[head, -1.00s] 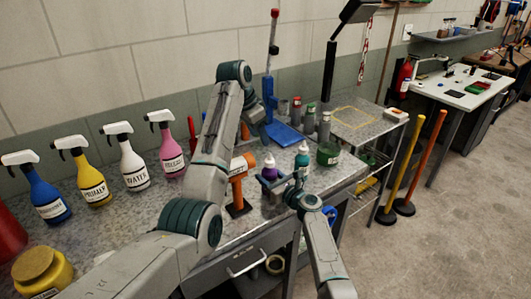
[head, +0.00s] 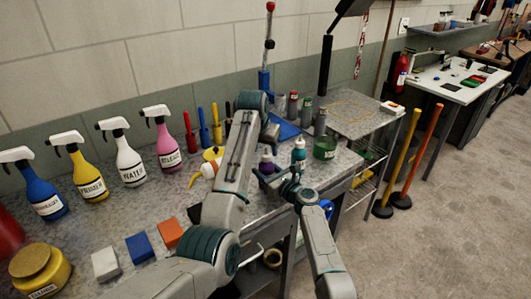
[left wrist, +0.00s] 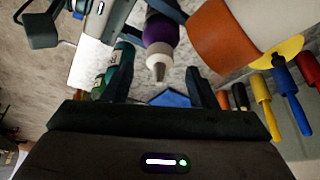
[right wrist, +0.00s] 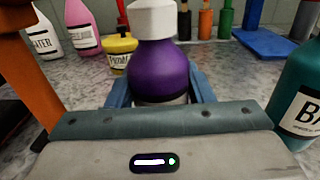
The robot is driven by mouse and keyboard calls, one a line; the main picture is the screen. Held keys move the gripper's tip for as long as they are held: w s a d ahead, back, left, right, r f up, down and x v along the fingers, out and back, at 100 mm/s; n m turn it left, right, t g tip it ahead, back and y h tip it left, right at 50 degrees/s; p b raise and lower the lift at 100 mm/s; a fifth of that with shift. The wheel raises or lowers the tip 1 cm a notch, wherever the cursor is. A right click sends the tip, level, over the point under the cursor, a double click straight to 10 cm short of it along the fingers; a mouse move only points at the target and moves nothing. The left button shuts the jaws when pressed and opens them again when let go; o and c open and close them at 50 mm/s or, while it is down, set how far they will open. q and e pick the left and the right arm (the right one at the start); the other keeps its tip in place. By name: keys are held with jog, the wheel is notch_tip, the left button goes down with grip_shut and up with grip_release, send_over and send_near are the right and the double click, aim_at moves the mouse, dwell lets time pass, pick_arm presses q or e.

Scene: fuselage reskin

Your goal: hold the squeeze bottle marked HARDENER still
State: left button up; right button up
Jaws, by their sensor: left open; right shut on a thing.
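A purple squeeze bottle (right wrist: 160,72) with a white cap stands between the fingers of my right gripper (right wrist: 160,95), which is shut on it. Its label is mostly hidden behind the gripper, so I cannot read it. In the head view the purple bottle (head: 266,163) is partly covered by my arms. In the left wrist view the bottle (left wrist: 161,32) shows its pale nozzle pointing toward my left gripper (left wrist: 163,85). That gripper is open, its fingers either side of the nozzle's line and apart from the bottle.
A teal bottle (right wrist: 300,95) with a label starting "BA" stands just right of the purple one. An orange tool (right wrist: 30,65) stands close on the left. Spray bottles (head: 128,158) line the wall. A green jar (head: 325,148) sits near the right table edge.

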aim_at(264, 153)
pick_arm(q)
jog(key=shift+x, duration=1.55)
jog(key=shift+c, duration=0.2)
jog(key=c, duration=0.9)
jog(key=shift+c, duration=0.2)
jog(key=shift+m, duration=0.3)
jog(key=m+g+h, duration=0.1)
jog(key=m, duration=0.3)
jog(key=shift+w+a, duration=0.1)
jog(key=shift+a, duration=0.1)
jog(key=m+g, duration=0.1)
jog(key=m, duration=0.2)
jog(key=m+g+h, duration=0.1)
jog(key=m, duration=0.2)
jog(key=shift+w+h, duration=0.15)
jog(key=shift+h, duration=0.15)
jog(key=shift+m, duration=0.3)
